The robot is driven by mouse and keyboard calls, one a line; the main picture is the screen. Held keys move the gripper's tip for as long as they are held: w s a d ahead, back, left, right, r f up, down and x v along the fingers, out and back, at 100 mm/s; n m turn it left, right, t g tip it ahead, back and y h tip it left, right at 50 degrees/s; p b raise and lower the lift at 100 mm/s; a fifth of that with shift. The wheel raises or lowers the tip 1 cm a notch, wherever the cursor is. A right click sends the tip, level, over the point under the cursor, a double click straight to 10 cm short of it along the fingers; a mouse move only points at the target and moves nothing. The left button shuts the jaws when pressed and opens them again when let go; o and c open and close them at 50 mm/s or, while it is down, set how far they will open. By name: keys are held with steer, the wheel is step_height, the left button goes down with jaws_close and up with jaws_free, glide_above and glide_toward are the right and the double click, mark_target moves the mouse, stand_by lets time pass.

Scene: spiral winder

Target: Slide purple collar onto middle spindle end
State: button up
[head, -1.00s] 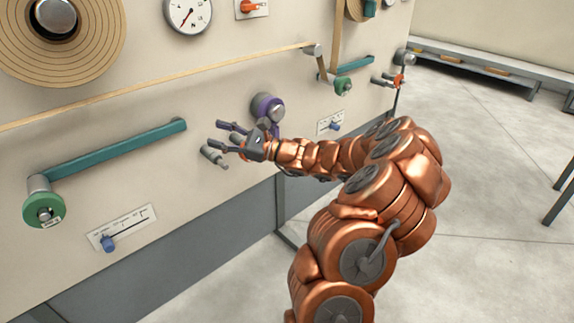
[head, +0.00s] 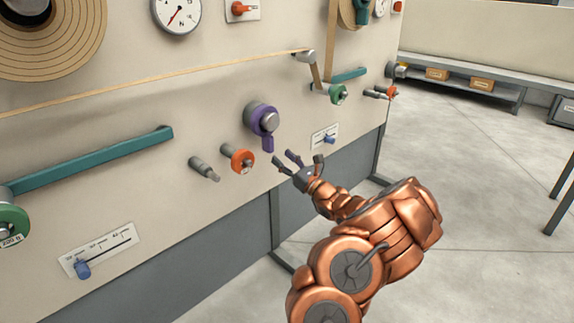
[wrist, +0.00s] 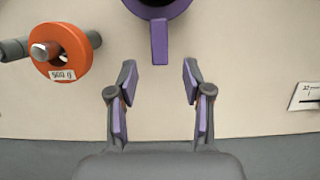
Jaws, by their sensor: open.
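The purple collar (head: 256,113) sits around a thick grey, silver-ended roller on the panel, its tab (head: 267,144) hanging down. In the wrist view the collar (wrist: 150,6) is cut off at the top edge, and its tab (wrist: 160,40) points down at the gap between my fingertips. My gripper (head: 287,161) is open and empty, below and right of the collar in the head view; it also shows in the wrist view (wrist: 160,76). Left of the collar are a bare grey spindle (head: 202,168) and a spindle bearing an orange collar (head: 239,158). The orange collar also shows in the wrist view (wrist: 66,65).
A slider scale (head: 325,136) is right of my gripper, and another (head: 96,250) is low at left. Teal arms (head: 90,160) with green collars (head: 338,94) stick out from the panel. A tan strip (head: 160,78) runs across above. The floor at right is open.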

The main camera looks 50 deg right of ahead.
mark_target(272, 148)
steer(key=x, duration=0.3)
steer(key=shift+w+a+b, duration=0.1)
steer(key=shift+w+b, duration=0.1)
steer(key=shift+b, duration=0.2)
steer(key=shift+p+x, duration=0.7)
steer(key=shift+x, duration=0.2)
steer(key=shift+p+x, duration=0.35)
steer(key=shift+x, duration=0.65)
steer(key=shift+c, duration=0.4)
jaws_close()
steer(key=shift+r, duration=0.1)
